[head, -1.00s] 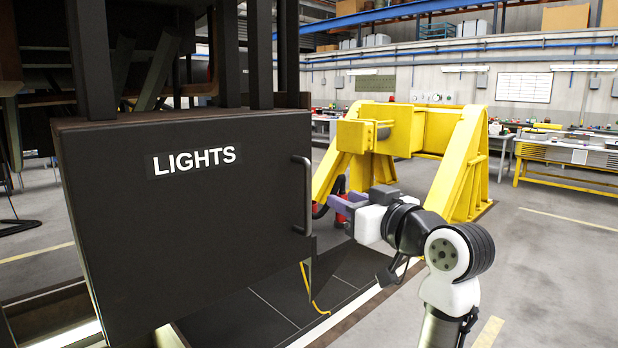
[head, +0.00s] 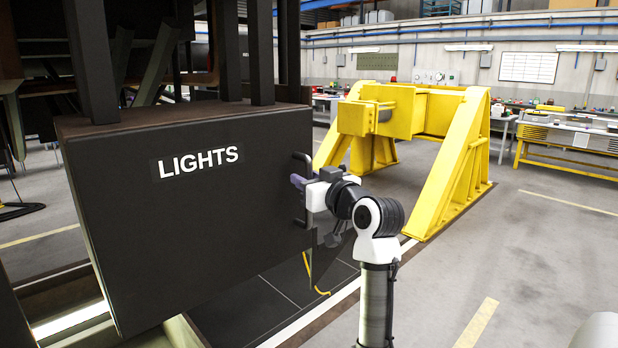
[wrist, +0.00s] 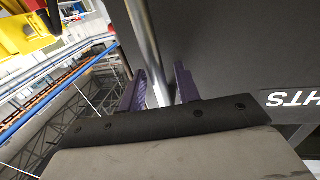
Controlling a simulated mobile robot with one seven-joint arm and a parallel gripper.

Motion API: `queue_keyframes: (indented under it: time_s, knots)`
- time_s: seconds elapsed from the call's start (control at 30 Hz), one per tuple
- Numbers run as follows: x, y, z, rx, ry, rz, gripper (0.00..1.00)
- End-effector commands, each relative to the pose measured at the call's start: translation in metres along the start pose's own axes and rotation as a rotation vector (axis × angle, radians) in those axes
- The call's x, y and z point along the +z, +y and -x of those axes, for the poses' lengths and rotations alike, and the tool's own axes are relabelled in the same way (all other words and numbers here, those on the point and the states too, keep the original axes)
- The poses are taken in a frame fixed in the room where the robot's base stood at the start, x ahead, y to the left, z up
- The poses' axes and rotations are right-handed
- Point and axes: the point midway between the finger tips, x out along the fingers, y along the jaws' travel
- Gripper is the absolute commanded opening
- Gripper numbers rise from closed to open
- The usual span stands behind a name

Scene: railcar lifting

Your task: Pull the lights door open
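The dark lights door (head: 190,215), marked "LIGHTS" in white, fills the left of the head view and looks shut. Its upright bar handle (head: 307,160) is near the door's right edge. My gripper (head: 297,182) is at the handle, with its purple fingers level with the bar's middle. In the wrist view the metal handle (wrist: 146,40) runs down between the two fingers of my gripper (wrist: 160,88). The fingers are apart, one on each side of the bar, with a gap showing. The door's face (wrist: 225,50) is behind them.
A yellow steel stand (head: 455,150) is on the floor behind and right of my arm. Workbenches (head: 570,143) line the far wall. The floor at the right is clear. A yellow cable (head: 312,275) hangs below the door's right corner.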

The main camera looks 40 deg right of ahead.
Motion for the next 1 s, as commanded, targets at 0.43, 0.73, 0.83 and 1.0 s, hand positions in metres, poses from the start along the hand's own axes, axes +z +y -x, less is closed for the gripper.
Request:
queue_keyframes:
  time_s: [0.43,0.73,0.83,1.0]
  knots:
    - [0.000,0.000,0.000,0.000,0.001,0.000,0.00]
    - [0.000,0.000,0.002,0.002,0.001,0.001,0.00]
    - [0.000,0.001,0.005,0.010,0.002,0.001,0.00]
    - [0.000,0.003,0.015,0.035,0.003,0.001,0.00]
